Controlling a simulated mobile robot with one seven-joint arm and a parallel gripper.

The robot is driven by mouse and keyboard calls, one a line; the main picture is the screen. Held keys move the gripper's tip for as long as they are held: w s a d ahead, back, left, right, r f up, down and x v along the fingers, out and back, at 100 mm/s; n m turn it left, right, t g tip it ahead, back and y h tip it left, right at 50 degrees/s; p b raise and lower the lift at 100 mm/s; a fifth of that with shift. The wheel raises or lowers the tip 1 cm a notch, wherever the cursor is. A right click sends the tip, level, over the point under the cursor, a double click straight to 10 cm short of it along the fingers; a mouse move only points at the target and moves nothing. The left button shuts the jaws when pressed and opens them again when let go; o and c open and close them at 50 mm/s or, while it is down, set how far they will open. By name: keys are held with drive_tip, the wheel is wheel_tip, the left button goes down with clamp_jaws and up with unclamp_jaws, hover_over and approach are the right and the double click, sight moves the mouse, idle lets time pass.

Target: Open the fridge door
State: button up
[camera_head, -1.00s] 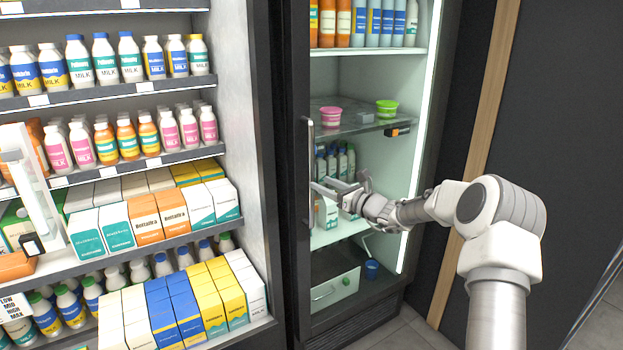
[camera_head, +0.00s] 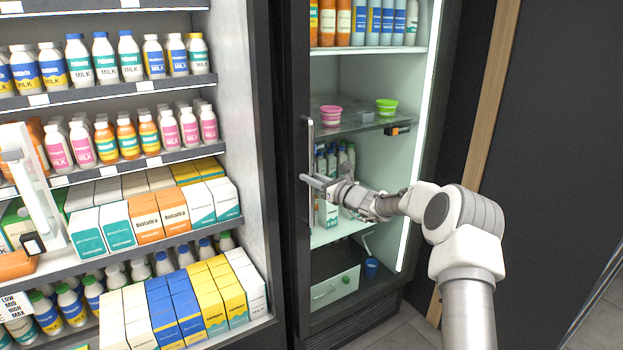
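The fridge (camera_head: 290,200) stands in the middle with a dark frame and lit shelves. Its door looks shut, with glass across the front. The door's vertical metal handle (camera_head: 310,150) runs along the left edge of the door. My gripper (camera_head: 308,183) is at the lower part of the handle, coming from the right. Its fingertips overlap the handle in the picture. I cannot tell whether they are around it or only in front of it, nor how far apart they are.
Open milk shelves (camera_head: 130,165) stand to the left. Inside the fridge are a pink tub (camera_head: 330,115), a green tub (camera_head: 386,107) and several bottles. A dark wall with a wooden strip (camera_head: 478,150) is on the right. Grey floor (camera_head: 410,325) shows at the bottom.

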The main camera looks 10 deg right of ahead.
clamp_jaws()
idle(1.0)
